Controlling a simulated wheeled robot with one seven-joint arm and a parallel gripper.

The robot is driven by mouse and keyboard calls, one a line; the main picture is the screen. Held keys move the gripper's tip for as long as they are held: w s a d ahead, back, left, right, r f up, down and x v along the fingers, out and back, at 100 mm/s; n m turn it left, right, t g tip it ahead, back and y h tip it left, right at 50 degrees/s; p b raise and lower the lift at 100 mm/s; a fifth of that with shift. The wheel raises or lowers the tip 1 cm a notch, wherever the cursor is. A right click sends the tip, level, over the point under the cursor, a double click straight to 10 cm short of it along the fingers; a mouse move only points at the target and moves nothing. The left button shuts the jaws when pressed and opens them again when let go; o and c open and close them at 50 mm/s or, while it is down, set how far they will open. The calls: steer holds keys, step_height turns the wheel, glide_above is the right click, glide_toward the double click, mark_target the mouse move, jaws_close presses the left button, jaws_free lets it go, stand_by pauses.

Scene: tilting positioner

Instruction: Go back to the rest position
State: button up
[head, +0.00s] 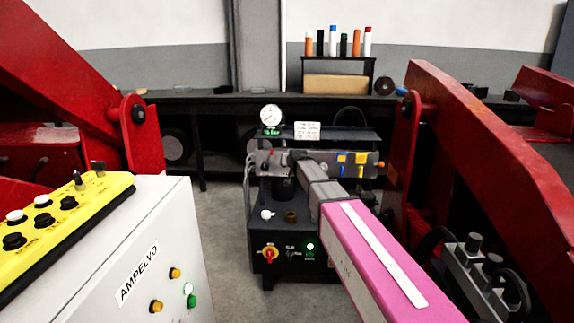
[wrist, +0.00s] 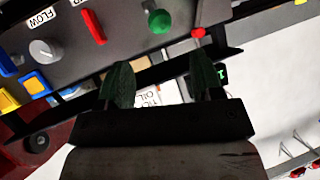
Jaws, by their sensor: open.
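My gripper (wrist: 162,88) shows in the wrist view with its two dark green fingers apart and nothing between them. It is close to a grey valve panel that carries a grey FLOW knob (wrist: 43,50), a red lever (wrist: 94,27) and a green knob (wrist: 160,21). I cannot tell whether a finger touches the panel. In the head view my pink and grey arm reaches forward to the panel (head: 270,160) on the dark power unit (head: 262,225). The arm hides part of the unit, and the fingers cannot be made out there.
A white cabinet (head: 140,265) with a yellow control box (head: 62,228) stands at left. Red steel arms (head: 145,145) and (head: 490,150) flank the unit. A valve block (head: 480,275) with hoses is at right. A dark bench (head: 215,100) runs behind. Grey floor (head: 222,225) is clear left of the unit.

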steer(key=shift+s+d+r, duration=0.1)
steer(key=shift+s, duration=0.15)
steer(key=s+d+f+g+h, duration=0.1)
steer(key=s+d+f+g, duration=0.3)
steer(key=s+d+f, duration=0.4)
steer(key=s+d+f+g+h, duration=0.1)
steer(key=s+d+f+g, duration=0.3)
steer(key=s, duration=1.4)
steer(key=s+d+f+g+h, duration=0.1)
steer(key=s+d+f+g, duration=0.3)
steer(key=s+d+f, duration=0.8)
steer(key=shift+s+d+f+m+h, duration=0.15)
steer(key=shift+s+f+m+h, duration=0.25)
steer(key=shift+s+f, duration=0.5)
steer(key=shift+s+r, duration=0.15)
steer(key=shift+r, duration=0.05)
